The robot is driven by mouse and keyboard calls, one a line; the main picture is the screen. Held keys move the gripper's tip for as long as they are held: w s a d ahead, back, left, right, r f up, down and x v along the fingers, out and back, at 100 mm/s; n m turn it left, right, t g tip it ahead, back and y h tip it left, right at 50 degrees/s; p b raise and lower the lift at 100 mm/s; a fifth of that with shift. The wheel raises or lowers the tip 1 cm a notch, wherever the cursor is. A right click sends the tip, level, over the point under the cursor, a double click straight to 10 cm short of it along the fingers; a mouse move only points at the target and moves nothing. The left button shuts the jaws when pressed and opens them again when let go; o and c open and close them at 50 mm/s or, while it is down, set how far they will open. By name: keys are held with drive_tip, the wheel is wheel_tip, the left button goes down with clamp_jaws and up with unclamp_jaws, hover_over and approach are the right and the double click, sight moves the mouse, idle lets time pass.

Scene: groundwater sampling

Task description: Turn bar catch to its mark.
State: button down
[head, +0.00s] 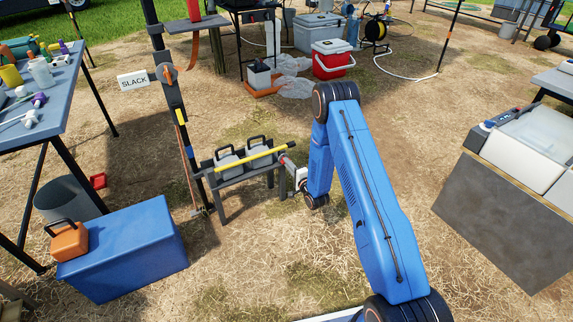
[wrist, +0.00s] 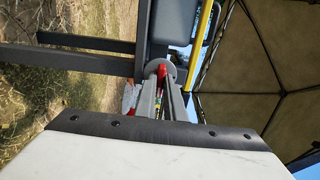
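The yellow bar (head: 249,160) lies across two grey handled blocks on a low dark rack. It also shows in the wrist view (wrist: 198,45). A red piece, apparently the bar catch (wrist: 162,71), sits in front of a round grey disc at the rack's end. My gripper (wrist: 164,82) points at it, with its two grey fingers close together and a narrow gap between them. The red piece shows right at the fingertips; I cannot tell whether they grip it. In the head view my gripper (head: 287,158) is at the bar's right end. The catch's mark cannot be made out.
The low rack (head: 233,178) stands on straw ground. A blue chest (head: 122,248) is front left, a grey-topped bench (head: 510,210) at right. Ground between my arm and that bench is clear.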

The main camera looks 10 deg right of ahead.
drive_tip(key=n, duration=1.8)
drive_tip(key=shift+f, duration=0.1)
drive_tip(key=c, duration=1.8)
unclamp_jaws()
drive_tip(key=shift+o, duration=0.2)
drive_tip(key=v, duration=1.7)
drive_tip(key=shift+s, duration=0.25)
drive_tip(key=shift+w+d+r, duration=0.1)
drive_tip(key=shift+r, duration=0.1)
